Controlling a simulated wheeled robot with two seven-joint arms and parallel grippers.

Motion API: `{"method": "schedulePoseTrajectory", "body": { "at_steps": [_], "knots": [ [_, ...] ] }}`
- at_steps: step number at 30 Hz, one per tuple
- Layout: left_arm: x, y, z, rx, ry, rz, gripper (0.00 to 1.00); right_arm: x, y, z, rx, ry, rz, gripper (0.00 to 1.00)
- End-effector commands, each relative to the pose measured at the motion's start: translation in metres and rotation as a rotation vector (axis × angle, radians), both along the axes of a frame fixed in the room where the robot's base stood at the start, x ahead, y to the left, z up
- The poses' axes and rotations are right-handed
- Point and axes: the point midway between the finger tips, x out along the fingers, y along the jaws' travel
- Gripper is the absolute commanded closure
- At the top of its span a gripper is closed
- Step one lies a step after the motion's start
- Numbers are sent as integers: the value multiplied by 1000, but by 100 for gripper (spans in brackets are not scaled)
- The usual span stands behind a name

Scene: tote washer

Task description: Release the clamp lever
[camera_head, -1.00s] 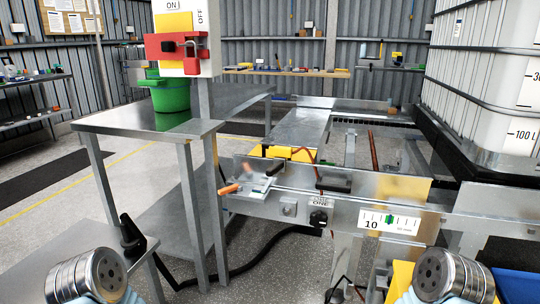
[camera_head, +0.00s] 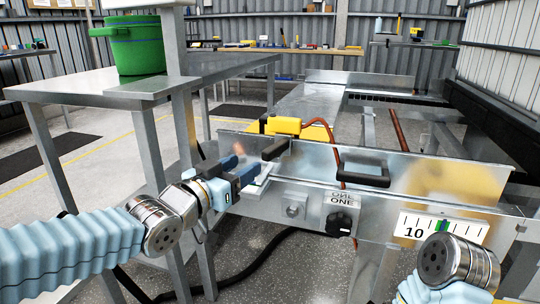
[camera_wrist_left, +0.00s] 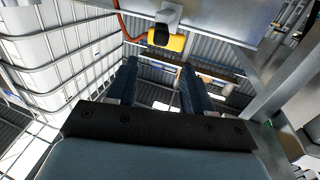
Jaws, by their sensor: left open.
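The clamp (camera_head: 262,178) sits on the left end of the metal rail. Its pale metal plate shows just right of my left gripper (camera_head: 247,164). Whether a finger touches the lever I cannot tell. My right gripper is out of view.
A black handle (camera_head: 363,174) and a black knob (camera_head: 339,224) are on the rail, right of the clamp. A yellow device (camera_head: 284,125) with a hose is behind it. A metal table (camera_head: 150,87) with a green bucket (camera_head: 137,45) stands left.

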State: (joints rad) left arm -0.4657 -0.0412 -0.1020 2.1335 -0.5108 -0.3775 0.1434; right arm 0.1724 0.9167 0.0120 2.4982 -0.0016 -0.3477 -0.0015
Motion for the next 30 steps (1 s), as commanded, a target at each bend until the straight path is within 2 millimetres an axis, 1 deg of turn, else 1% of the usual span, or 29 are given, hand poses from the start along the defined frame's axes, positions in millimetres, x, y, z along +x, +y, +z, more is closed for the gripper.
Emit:
{"method": "schedulePoseTrajectory", "body": {
  "at_steps": [3, 9, 12, 15, 20, 27, 28, 30],
  "knots": [
    [23, -16, -2, 1, 3, -2, 49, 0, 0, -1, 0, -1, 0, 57],
    [62, -42, -2, 2, 3, -2, 49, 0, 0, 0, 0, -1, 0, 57],
    [77, -51, -2, 1, 4, -1, 49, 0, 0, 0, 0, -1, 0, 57],
    [88, -57, -1, 2, 3, 0, 49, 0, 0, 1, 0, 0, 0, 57],
    [96, -62, -1, 1, 4, 1, 49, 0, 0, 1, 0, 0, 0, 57],
    [96, -62, -1, 1, 3, 1, 49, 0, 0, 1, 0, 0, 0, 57],
    [96, -62, -1, 1, 3, 1, 50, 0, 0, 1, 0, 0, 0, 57],
    [96, -62, -1, 1, 3, 1, 61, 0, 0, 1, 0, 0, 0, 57]
  ]
}}
